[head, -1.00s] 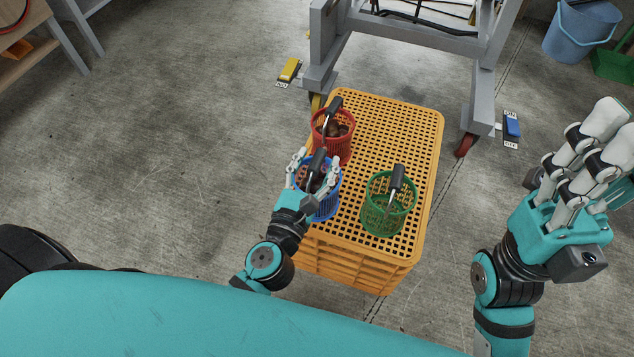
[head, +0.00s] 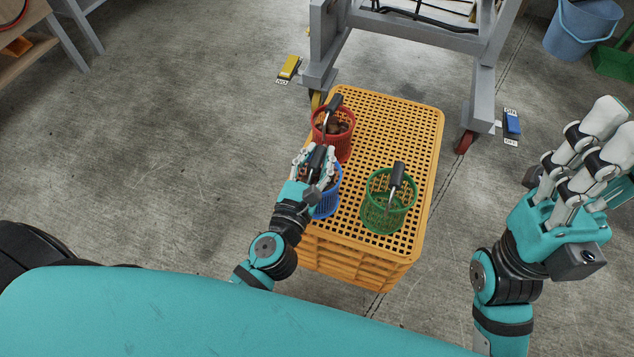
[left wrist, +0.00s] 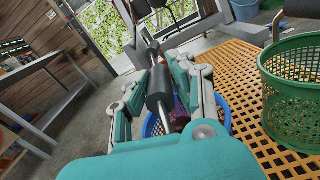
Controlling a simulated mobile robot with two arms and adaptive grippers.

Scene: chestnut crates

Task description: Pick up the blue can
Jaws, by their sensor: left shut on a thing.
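No can as such shows; the blue thing is a round mesh basket (head: 327,204) on the orange crate, with brown chestnuts inside. A tool with a black handle (left wrist: 158,88) stands up out of it. My left gripper (head: 317,160) is over the blue basket, its fingers shut on the black handle, and it hides much of the basket. In the left wrist view the fingers lie on both sides of the handle, with the blue rim (left wrist: 225,108) below. My right gripper (head: 590,150) is open and empty, off to the right of the crate.
On the orange crate (head: 390,120), a red basket (head: 333,150) with chestnuts stands just behind the blue one. A green basket (head: 385,215) stands to the right. Both hold black-handled tools. A grey wheeled frame (head: 480,90) stands behind the crate.

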